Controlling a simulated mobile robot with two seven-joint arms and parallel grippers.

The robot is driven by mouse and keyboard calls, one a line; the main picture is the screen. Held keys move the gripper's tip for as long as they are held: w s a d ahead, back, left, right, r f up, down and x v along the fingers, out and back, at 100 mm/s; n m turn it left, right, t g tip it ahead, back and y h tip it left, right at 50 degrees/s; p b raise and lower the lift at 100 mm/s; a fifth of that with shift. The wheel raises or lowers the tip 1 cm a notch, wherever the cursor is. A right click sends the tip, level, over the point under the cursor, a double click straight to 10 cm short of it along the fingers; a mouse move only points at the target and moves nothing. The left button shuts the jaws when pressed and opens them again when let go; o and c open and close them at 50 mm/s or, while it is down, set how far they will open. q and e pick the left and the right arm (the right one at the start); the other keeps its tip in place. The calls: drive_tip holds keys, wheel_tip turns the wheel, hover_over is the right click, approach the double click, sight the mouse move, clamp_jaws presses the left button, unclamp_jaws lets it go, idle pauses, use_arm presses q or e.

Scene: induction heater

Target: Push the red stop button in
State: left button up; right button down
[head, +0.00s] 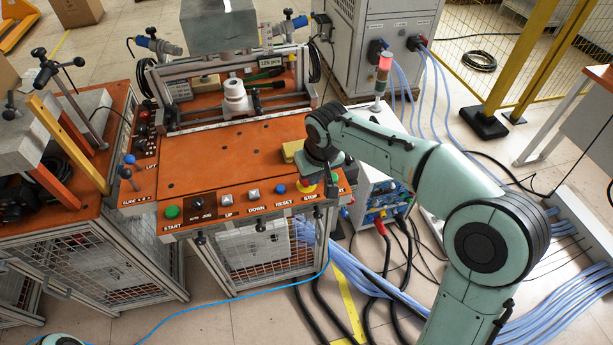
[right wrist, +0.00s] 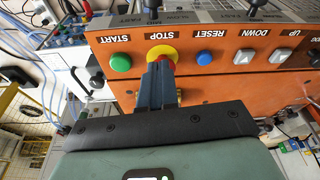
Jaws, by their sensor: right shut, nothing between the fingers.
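The red stop button (right wrist: 162,57) sits in a yellow ring on the orange control panel, above the STOP label as seen in the head view. In the right wrist view its red cap is partly hidden behind my fingertips. In the head view the yellow ring (head: 306,188) shows, and my gripper hides much of the button. My right gripper (right wrist: 158,72) is shut and empty, its fingertips at the button. I cannot tell whether they touch it or how far it is pressed. My left gripper is not in view.
Beside the stop button are a blue reset button (right wrist: 204,57) and a green start button (right wrist: 121,62). A yellow block (head: 291,150) lies on the orange top behind my gripper. A signal lamp (head: 384,66) stands behind my right arm. Cables cover the floor to the right.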

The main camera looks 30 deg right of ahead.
drive_tip(key=p+v, duration=0.1)
drive_tip(key=v, duration=1.1)
